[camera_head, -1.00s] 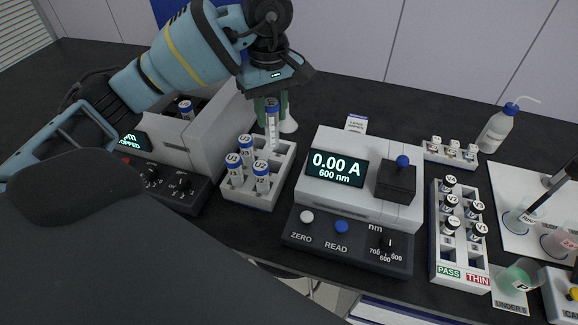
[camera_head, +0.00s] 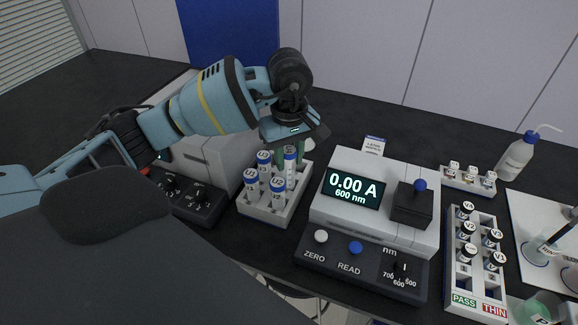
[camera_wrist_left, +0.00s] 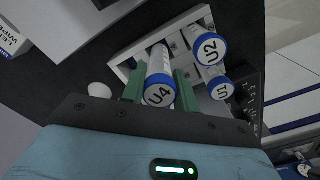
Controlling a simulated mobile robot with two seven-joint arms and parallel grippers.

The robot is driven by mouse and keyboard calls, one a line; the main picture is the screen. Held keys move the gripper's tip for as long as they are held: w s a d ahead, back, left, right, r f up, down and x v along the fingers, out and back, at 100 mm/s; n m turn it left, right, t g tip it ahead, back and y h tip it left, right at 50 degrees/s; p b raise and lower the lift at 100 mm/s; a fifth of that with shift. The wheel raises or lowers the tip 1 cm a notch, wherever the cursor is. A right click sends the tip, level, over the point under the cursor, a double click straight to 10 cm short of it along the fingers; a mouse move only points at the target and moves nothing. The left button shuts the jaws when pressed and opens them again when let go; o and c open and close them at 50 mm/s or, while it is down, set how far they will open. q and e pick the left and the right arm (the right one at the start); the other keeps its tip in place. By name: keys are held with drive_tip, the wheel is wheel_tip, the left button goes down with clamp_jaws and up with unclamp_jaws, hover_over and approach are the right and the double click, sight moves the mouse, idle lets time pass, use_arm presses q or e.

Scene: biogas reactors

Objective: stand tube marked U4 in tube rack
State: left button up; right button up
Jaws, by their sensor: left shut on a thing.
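The tube marked U4 (camera_wrist_left: 160,82) has a blue cap and stands between the two green fingers of my left gripper (camera_wrist_left: 158,88), which are shut on it. In the head view my left gripper (camera_head: 289,148) is over the back right of the white tube rack (camera_head: 262,212). There the U4 tube (camera_head: 290,168) looks upright with its lower part down in the rack; its bottom end is hidden. Tubes U2 (camera_wrist_left: 209,50) and U1 (camera_wrist_left: 221,89) stand beside it in the rack. My right gripper is not in view.
The photometer (camera_head: 365,215), reading 0.00 A, stands right of the rack. A grey machine with a dark knob panel (camera_head: 190,198) stands close on the left. A PASS/THIN rack (camera_head: 475,285) with several vials and a wash bottle (camera_head: 517,157) are farther right.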

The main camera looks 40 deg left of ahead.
sight(289, 168)
use_arm(q)
drive_tip(key=shift+f, duration=1.6)
drive_tip(key=shift+f, duration=0.15)
drive_tip(key=o, duration=0.9)
drive_tip(key=shift+o, duration=0.2)
wheel_tip(289, 168, up, 12)
drive_tip(key=shift+r, duration=0.15)
